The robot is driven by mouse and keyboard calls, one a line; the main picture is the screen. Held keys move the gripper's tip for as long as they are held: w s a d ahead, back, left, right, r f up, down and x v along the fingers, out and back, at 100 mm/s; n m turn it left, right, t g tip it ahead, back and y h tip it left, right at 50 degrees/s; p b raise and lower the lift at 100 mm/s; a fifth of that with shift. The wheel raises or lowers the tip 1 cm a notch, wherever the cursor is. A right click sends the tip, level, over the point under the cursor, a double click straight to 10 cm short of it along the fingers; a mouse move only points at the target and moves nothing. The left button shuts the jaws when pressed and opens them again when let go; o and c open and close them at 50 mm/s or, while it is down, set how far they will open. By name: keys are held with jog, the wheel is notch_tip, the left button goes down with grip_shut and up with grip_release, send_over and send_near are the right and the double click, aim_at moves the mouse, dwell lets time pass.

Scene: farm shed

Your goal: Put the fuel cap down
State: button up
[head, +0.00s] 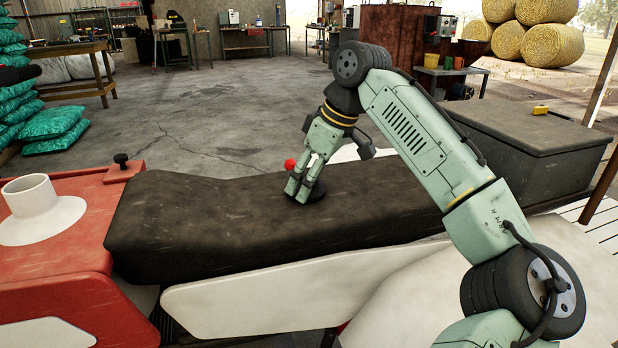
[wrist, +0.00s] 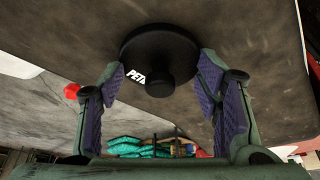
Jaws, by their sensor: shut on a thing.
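The fuel cap (head: 316,193) is a black round disc, low over the long black seat (head: 210,225) in the head view. In the wrist view the cap (wrist: 160,50) shows a wide disc with a central knob and part of a white label. My gripper (head: 301,190) points down over the seat. In the wrist view my gripper (wrist: 160,68) has its purple pads at opposite sides of the cap's rim, shut on it. The cap looks at or very near the seat surface; I cannot tell whether it touches. My fingers partly hide it in the head view.
A red round piece (head: 290,165) shows beside my fingers. A dark box (head: 530,150) is at right. The seat left of my gripper is bare.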

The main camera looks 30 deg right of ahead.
jog(key=shift+f, duration=0.15)
jog(key=o, duration=1.2)
jog(key=shift+c, duration=0.2)
jog(key=p+v, duration=0.1)
jog(key=v, duration=1.1)
jog(key=shift+r, duration=0.2)
